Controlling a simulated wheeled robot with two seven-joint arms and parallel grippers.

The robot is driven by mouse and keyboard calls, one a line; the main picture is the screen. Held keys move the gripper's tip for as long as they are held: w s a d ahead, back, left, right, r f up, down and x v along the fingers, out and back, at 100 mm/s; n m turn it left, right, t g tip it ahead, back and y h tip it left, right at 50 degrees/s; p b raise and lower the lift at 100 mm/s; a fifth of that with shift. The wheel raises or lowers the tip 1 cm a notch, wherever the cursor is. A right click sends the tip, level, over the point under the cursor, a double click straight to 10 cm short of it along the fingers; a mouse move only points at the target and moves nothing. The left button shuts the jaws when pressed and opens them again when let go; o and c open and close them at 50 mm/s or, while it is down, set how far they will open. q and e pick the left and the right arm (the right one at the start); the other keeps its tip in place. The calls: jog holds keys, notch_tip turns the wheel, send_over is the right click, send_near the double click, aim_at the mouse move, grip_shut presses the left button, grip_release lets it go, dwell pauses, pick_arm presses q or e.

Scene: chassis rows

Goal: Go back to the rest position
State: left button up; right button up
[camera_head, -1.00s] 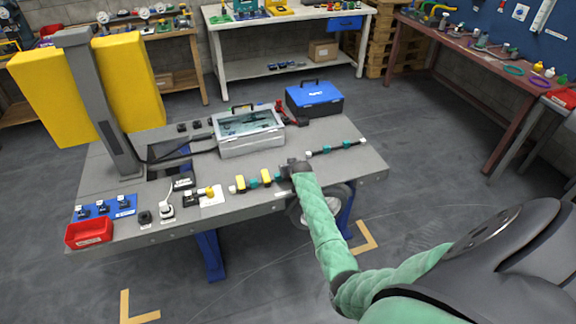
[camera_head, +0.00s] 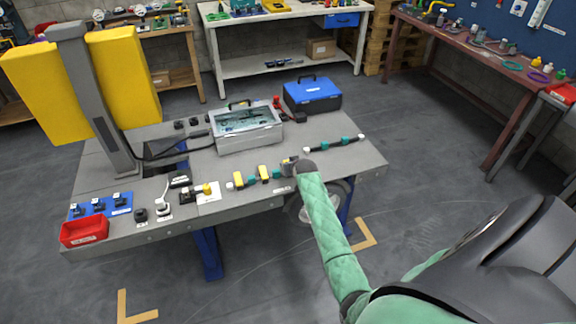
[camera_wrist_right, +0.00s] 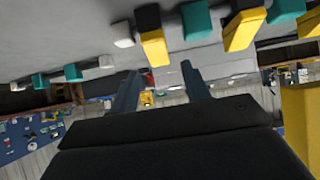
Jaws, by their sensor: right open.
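My right arm reaches in from the lower right to the front edge of the workbench (camera_head: 330,190). Its gripper (camera_head: 291,162) is at the right end of a row with yellow and teal blocks (camera_head: 263,173). In the right wrist view the two fingers of this gripper (camera_wrist_right: 160,85) stand apart with nothing visible between them. That view also shows yellow blocks (camera_wrist_right: 154,50) and a teal block (camera_wrist_right: 196,20) beyond the fingertips. A second row, black with teal blocks (camera_head: 335,144), lies to the right on the bench. My left gripper is not in view.
A grey case with a clear lid (camera_head: 246,128) and a blue toolbox (camera_head: 313,95) stand at the back of the bench. A red bin (camera_head: 85,232) sits at the front left corner. A grey column with yellow panels (camera_head: 88,90) rises at left.

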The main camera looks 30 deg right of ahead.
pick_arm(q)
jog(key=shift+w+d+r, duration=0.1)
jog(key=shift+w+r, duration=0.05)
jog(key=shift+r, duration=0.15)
pick_arm(e)
jog(key=shift+s+a+r, duration=0.1)
jog(key=shift+s+r, duration=0.2)
jog(key=shift+s, duration=0.15)
